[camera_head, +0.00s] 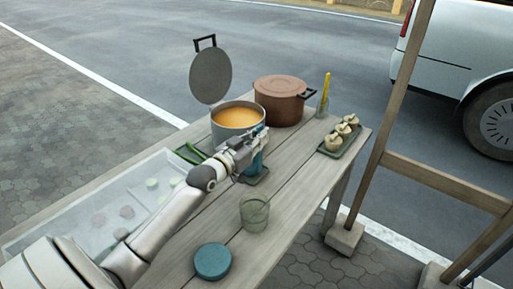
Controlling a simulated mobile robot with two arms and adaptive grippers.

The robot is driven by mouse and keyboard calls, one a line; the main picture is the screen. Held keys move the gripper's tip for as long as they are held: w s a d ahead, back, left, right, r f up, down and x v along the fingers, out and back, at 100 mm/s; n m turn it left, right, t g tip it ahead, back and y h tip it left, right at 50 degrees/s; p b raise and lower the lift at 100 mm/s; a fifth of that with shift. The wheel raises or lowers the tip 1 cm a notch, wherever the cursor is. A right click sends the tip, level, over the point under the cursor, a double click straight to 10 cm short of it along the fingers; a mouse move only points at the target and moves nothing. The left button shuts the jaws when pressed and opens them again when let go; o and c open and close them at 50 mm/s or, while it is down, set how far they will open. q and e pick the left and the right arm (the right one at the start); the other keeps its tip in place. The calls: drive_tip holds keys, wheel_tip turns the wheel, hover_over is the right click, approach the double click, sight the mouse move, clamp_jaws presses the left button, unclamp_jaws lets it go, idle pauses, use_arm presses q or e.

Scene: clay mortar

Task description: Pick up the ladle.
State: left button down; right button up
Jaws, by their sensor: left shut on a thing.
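My left gripper (260,136) is over the wooden table, just in front of a grey pot (236,132) of orange soup. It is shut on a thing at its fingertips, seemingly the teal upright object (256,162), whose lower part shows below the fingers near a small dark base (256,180). The fingers and wrist hide much of it. I cannot make out a ladle for certain. My right gripper is not in view.
A round grey lid (210,76) stands upright behind the pot. A brown lidded pot (280,98), a glass with a yellow-handled tool (325,92) and a tray (342,146) are further right. A clear glass (254,212) and teal disc (212,260) stand nearer.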

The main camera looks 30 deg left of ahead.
sight(257, 130)
use_arm(q)
wheel_tip(257, 130, up, 3)
drive_tip(key=shift+r, duration=0.1)
drive_tip(key=s+d+r+p, duration=0.1)
drive_tip(key=s+d+r, duration=0.5)
drive_tip(key=s+r, duration=0.3)
drive_tip(key=s, duration=0.3)
drive_tip(key=shift+s+r, duration=0.35)
drive_tip(key=shift+r, duration=0.05)
drive_tip(key=shift+f, duration=0.1)
